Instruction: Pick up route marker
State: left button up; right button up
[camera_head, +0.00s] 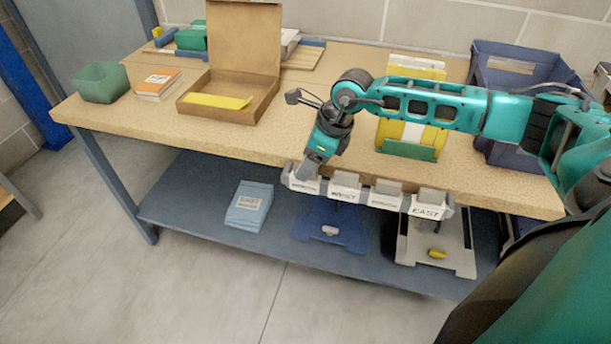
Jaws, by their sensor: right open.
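A pale rail (371,196) runs along the table's front edge and carries several white labels. One label reads EAST (425,211); another, partly blurred, seems to read WEST (343,194). Grey upright pieces (383,187) stand behind the labels. No piece is clearly named as the route marker. A flat yellow strip (218,101) lies in the open cardboard box (248,111). My right gripper (307,174) is open and points down at the rail's left end, over its leftmost label. It partly hides that spot, and I cannot tell whether it touches anything. My left gripper is out of view.
On the wooden table (150,115) are a green bin (101,83), orange-topped booklets (158,85), a yellow-and-green holder (409,147) and a dark blue bin (512,67). The lower shelf (185,208) holds booklets (250,206) and blue and grey stands. Floor is clear at left.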

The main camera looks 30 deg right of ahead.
aim_at(312, 185)
jog(key=x, duration=0.4)
jog(key=shift+w+d+f, duration=0.15)
jog(key=shift+w+f, duration=0.05)
jog(key=shift+f, duration=0.15)
grip_shut()
